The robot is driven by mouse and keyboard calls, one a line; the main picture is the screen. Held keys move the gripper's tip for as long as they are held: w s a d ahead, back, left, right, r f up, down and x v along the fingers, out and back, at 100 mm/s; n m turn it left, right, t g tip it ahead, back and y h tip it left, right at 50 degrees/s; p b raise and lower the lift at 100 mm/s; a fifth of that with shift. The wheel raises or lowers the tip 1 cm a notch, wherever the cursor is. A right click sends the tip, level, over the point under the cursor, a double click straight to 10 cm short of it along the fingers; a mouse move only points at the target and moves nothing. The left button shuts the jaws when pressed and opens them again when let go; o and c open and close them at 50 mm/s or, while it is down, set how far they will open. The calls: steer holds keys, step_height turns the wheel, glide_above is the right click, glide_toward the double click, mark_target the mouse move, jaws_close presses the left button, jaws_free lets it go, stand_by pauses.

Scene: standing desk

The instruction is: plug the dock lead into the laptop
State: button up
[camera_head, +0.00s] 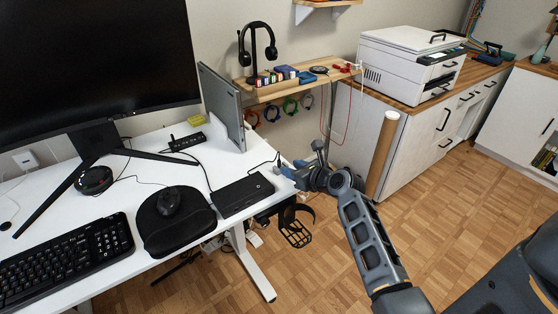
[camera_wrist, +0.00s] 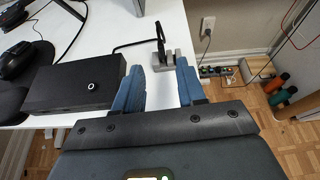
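The laptop (camera_head: 222,105) is a grey slab standing on edge at the back right of the white desk. A black box with a round button (camera_head: 242,195), perhaps the dock, lies in front of it; it also shows in the wrist view (camera_wrist: 75,85). A black lead (camera_wrist: 130,45) runs from behind the box to a small grey holder (camera_wrist: 167,62) at the desk's right edge. The lead's dark upright end (camera_wrist: 160,36) stands at this holder. My gripper (camera_wrist: 161,70) is open, its blue fingertips either side of the holder's near part. Contact cannot be told.
A small black box with ports (camera_head: 187,140) and a yellow block (camera_head: 197,120) are left of the laptop. The monitor (camera_head: 95,60), mouse (camera_head: 168,201) and keyboard (camera_head: 65,262) fill the left. A wooden shelf (camera_head: 320,82) hangs behind.

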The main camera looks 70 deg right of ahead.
mark_target(280, 162)
steer(key=shift+w+d, duration=0.3)
steer(key=shift+d, duration=0.1)
steer(key=shift+r+x, duration=0.2)
steer(key=shift+x, duration=3.4)
steer(key=shift+w, duration=0.1)
steer(key=shift+c, duration=0.3)
steer(key=shift+a, duration=0.1)
jaws_close()
